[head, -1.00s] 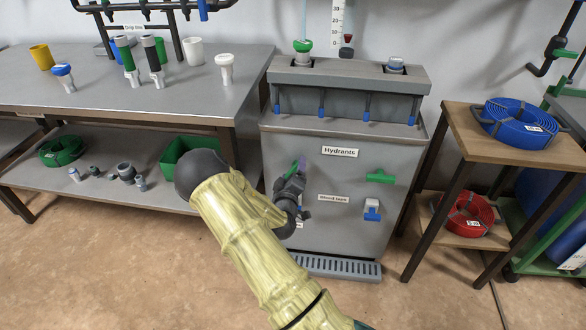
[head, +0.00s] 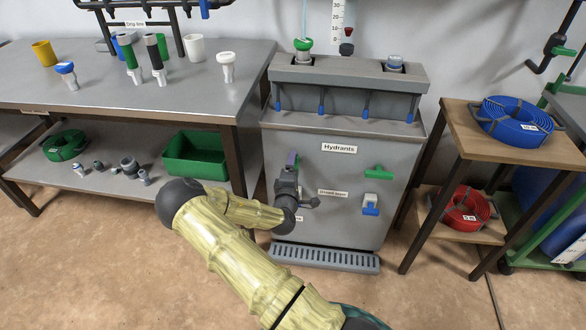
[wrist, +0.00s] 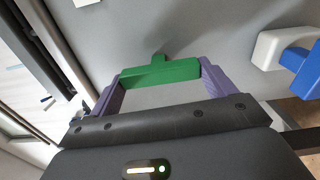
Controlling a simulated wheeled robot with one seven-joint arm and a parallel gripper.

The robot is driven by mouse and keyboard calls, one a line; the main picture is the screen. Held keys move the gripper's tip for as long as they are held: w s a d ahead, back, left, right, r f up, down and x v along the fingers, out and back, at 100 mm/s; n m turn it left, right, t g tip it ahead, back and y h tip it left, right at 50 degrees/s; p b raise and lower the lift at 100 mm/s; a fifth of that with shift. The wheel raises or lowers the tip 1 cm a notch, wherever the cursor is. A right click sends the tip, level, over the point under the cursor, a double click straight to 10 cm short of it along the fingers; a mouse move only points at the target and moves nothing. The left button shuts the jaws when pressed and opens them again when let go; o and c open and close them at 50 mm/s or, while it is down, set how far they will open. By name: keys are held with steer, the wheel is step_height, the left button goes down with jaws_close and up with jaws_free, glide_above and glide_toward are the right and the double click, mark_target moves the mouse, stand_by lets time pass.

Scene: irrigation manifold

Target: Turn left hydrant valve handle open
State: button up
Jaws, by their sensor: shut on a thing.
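The left hydrant valve handle is a green bar (wrist: 160,75) on the grey panel of the hydrant cabinet (head: 340,222). My gripper (wrist: 163,80) is shut on it, with one purple finger at each end of the bar. In the head view my gripper (head: 292,162) is at the left of the panel and hides most of this handle. The bar seems to stand near upright, judging by the blue-and-white tap to its right in the wrist view. The right hydrant handle (head: 379,172) is green and lies level.
A white-and-blue bleed tap (head: 370,204) is below the right handle; another tap (wrist: 285,50) is close to my gripper. A workbench (head: 120,95) stands left, a wooden stand (head: 465,140) right. A grate (head: 325,258) juts out at the cabinet's foot.

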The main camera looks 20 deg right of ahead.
steer(key=shift+a+f, duration=0.1)
steer(key=o, duration=0.9)
steer(key=p+v, duration=0.2)
steer(key=v, duration=1.5)
steer(key=shift+s+a+p, duration=0.15)
steer(key=shift+p, duration=0.25)
